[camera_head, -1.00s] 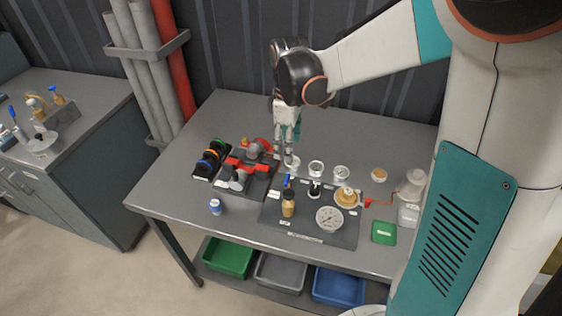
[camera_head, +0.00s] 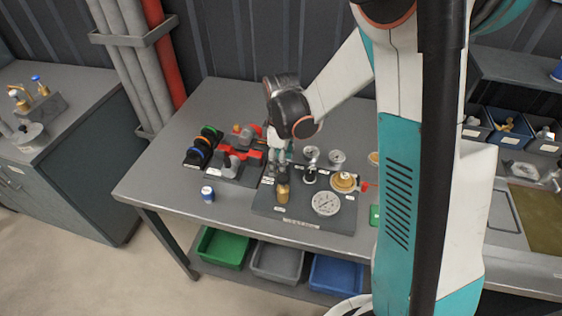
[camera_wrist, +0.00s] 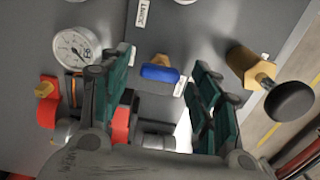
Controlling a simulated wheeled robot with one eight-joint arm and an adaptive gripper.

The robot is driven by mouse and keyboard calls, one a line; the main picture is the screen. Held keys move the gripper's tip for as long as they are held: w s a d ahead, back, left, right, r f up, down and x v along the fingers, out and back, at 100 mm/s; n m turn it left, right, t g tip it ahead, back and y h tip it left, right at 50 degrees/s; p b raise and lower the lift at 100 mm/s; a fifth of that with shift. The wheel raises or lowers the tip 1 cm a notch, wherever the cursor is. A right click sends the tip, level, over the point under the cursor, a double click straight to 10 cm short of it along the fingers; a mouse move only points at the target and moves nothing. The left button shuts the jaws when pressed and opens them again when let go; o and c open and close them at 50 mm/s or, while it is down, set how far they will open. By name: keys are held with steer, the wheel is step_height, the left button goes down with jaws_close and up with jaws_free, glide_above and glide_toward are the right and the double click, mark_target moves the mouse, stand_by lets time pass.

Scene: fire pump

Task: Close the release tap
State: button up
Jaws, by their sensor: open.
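A small tap with a blue handle (camera_wrist: 160,73) and a brass body (camera_wrist: 158,61) shows in the wrist view, between the two fingers of my gripper (camera_wrist: 162,84). The fingers are open with a gap on either side of the handle. I cannot read the label beside it, so I cannot tell if it is the release tap. In the head view my gripper (camera_head: 277,163) points down over the left back part of the dark panel (camera_head: 262,208) and hides the blue handle. A brass fitting (camera_head: 283,192) stands just in front.
A brass fitting with a black knob (camera_wrist: 288,101) stands close to the right finger. A white gauge (camera_wrist: 75,48) is at the left. Red valve parts (camera_head: 241,154) stand left of my gripper.

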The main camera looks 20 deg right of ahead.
steer(key=shift+c, duration=0.3)
steer(key=c, duration=1)
steer(key=shift+m, duration=0.4)
steer(key=m+b, duration=0.1)
steer(key=m, duration=0.2)
steer(key=shift+m, duration=0.4)
steer(key=m, duration=0.4)
steer(key=shift+m, duration=0.3)
steer(key=m+b, duration=0.1)
steer(key=m, duration=0.3)
steer(key=shift+m, duration=2.3)
